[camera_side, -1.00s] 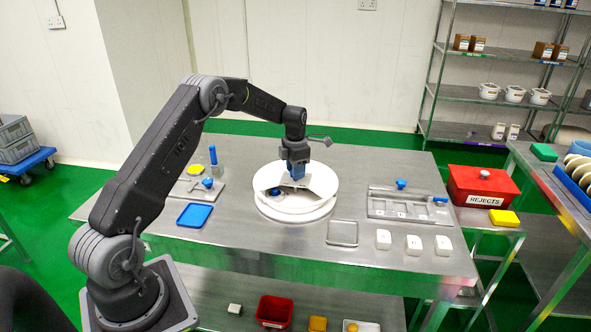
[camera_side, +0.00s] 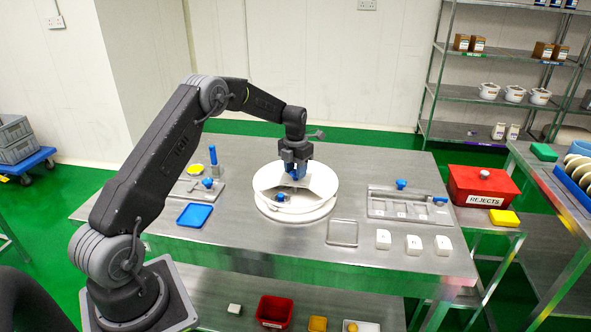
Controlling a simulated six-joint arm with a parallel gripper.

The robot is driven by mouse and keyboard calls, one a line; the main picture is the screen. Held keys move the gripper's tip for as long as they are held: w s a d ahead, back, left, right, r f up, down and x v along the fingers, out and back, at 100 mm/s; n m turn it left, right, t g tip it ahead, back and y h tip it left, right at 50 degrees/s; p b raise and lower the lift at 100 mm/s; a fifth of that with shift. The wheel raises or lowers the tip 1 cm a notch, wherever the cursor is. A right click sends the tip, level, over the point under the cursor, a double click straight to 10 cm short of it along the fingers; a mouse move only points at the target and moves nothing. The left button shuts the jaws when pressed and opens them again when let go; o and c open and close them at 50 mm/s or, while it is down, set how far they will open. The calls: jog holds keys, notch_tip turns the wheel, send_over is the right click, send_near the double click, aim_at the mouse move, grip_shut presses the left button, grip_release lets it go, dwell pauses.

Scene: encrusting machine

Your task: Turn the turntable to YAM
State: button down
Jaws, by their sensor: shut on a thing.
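The turntable (camera_side: 328,178) is a round white disc on a white base in the middle of the steel table. My gripper (camera_side: 296,174) points down over the middle of the turntable, shut on a blue handle (camera_side: 298,171). The fingers hide part of the handle. I cannot read any label such as YAM on the turntable.
A blue tray (camera_side: 195,214) and a steel plate with a blue knob (camera_side: 208,183) lie to the left. A steel fixture (camera_side: 408,205), a clear tray (camera_side: 342,232) and white blocks (camera_side: 413,244) lie to the right. A red rejects bin (camera_side: 483,187) stands beyond the table's right edge.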

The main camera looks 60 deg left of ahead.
jog(key=shift+a+n, duration=0.1)
jog(key=shift+n, duration=0.4)
dwell(0.4)
jog(key=c, duration=0.7)
grip_release()
notch_tip(320, 180, up, 14)
jog(key=shift+f, duration=0.1)
